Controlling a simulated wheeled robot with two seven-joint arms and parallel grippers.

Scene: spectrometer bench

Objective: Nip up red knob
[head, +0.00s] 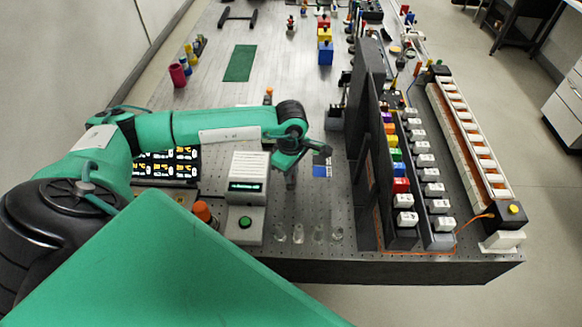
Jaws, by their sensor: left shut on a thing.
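My left arm reaches in from the left over the bench. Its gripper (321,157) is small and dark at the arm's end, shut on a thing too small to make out. A blue patch (320,171) shows right at the fingertips; I cannot tell whether it is held or lies behind them. A small red-topped piece (290,22) stands far back. My right gripper is not in view.
A grey instrument (245,205) with a display and green button stands below my forearm, an orange knob (202,210) beside it. Several clear vials (298,233) line the front edge. A tall dark panel (364,150) stands right of the gripper. A green mat (240,63) lies farther back.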

